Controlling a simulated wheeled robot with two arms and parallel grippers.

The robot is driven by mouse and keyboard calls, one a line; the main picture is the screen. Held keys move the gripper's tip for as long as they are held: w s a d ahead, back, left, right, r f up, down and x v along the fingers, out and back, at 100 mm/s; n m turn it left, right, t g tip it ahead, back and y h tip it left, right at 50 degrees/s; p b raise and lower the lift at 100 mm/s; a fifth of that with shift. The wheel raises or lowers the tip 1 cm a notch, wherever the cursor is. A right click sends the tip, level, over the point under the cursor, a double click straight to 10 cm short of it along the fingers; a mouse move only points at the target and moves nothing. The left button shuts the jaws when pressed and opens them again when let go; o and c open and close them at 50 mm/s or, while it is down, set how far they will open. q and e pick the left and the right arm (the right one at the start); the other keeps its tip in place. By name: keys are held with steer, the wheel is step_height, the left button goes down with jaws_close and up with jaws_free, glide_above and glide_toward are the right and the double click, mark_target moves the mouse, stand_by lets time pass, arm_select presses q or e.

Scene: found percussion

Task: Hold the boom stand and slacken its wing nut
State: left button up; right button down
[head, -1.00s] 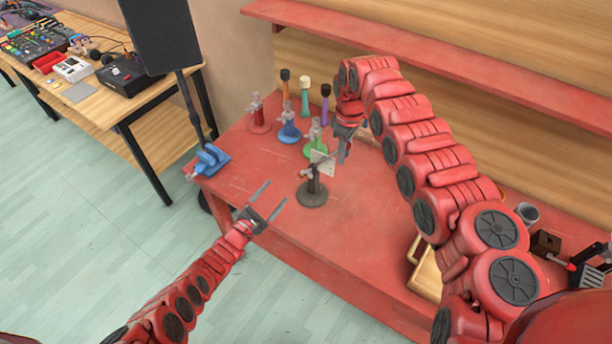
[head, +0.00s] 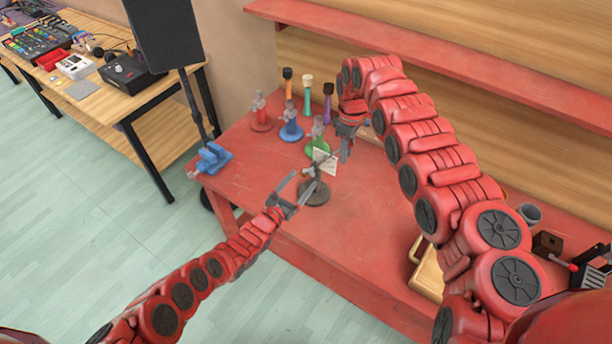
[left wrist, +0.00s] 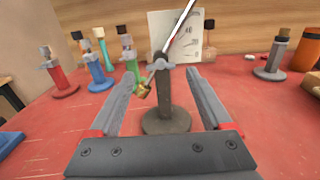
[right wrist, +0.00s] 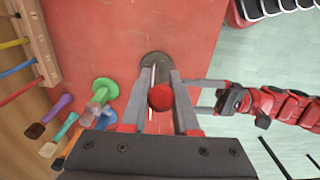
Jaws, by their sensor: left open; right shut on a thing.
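The dark grey boom stand (head: 314,192) stands upright on the red table. In the left wrist view its post (left wrist: 163,98) rises from a round base. A grey wing nut (left wrist: 161,65) sits at its top, by the slanted silver boom (left wrist: 176,32) with a brass weight low on the left. My left gripper (head: 301,180) is open, its fingers either side of the post, with gaps on both sides. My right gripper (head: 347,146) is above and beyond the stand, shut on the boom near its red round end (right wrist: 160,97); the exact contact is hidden.
Red (head: 261,118), blue (head: 291,128) and green (head: 317,133) stands are behind, with several upright handles. A white card (head: 326,162) stands just behind the boom stand. A blue clamp (head: 211,158) is at the table's left edge. The table's middle front is clear.

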mark_target(310, 171)
arm_select(q)
steer(key=shift+w+d+r, duration=0.1)
steer(key=shift+w+d, duration=0.25)
steer(key=shift+d, duration=0.15)
steer(key=shift+w+d+f, duration=0.2)
steer(key=shift+w+f, duration=0.05)
steer(key=shift+w, duration=0.15)
steer(key=shift+w+d+r, duration=0.15)
steer(key=shift+w+d, duration=0.25)
steer(key=shift+w, duration=0.15)
steer(key=shift+c, duration=0.3)
jaws_close()
